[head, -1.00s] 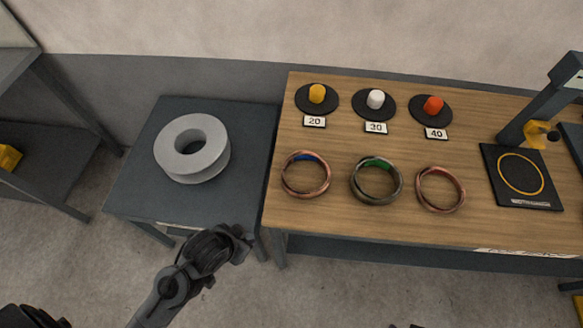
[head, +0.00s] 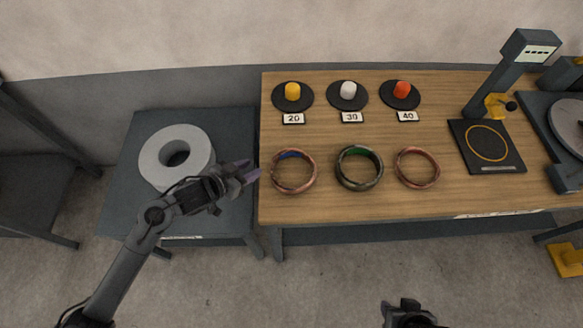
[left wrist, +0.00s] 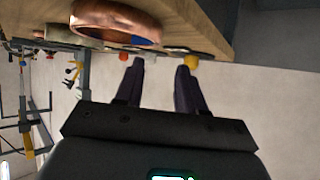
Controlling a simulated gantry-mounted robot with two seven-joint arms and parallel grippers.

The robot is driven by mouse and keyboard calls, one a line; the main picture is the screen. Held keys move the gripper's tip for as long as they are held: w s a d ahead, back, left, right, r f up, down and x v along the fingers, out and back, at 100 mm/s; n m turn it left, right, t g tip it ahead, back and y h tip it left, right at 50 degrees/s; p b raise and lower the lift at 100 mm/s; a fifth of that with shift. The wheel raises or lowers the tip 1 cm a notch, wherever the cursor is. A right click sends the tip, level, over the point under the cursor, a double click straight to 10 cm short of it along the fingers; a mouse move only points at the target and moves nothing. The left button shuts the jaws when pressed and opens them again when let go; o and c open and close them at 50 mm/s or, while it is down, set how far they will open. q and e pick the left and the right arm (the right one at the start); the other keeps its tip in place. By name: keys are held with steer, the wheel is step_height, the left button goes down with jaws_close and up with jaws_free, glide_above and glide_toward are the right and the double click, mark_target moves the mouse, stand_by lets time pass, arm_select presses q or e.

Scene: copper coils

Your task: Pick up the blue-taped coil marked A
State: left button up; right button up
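The blue-taped coil (head: 294,188) is a copper ring with a blue patch on its far side. It lies leftmost of three coils on the wooden table; I cannot read a letter A. In the left wrist view the coil (left wrist: 115,22) is close, at the top, just beyond the fingers. My left gripper (head: 250,171) is at the table's left edge, just left of the coil and not touching it. In the left wrist view its fingers (left wrist: 160,68) are apart with nothing between them. My right gripper (head: 408,312) is at the bottom edge, partly cut off; its fingers are unclear.
A green-taped coil (head: 359,168) and another copper coil (head: 417,168) lie to the right. Behind stand yellow, white and orange pegs on black discs, labelled 20, 30 and 40. A black pad (head: 491,160) is at right. A grey spool (head: 163,153) stands on the left table.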

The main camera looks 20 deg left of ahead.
mark_target(274, 161)
arm_select(q)
steer(key=shift+h, duration=0.3)
steer(key=x, duration=0.1)
steer(key=b+x, duration=0.1)
steer(key=x, duration=0.3)
steer(key=shift+w+d+r, duration=0.15)
steer(key=shift+w, duration=0.2)
steer(key=shift+w+d+f+b, duration=0.1)
steer(key=shift+w+f+b, duration=0.15)
steer(key=shift+b, duration=0.1)
steer(key=x, duration=0.2)
steer(key=b+x, duration=0.1)
steer(key=x, duration=0.1)
steer(key=shift+s+d, duration=0.2)
steer(key=shift+d, duration=0.2)
steer(key=shift+w+d+f+b, duration=0.1)
steer(key=shift+w+b, duration=0.2)
jaws_close()
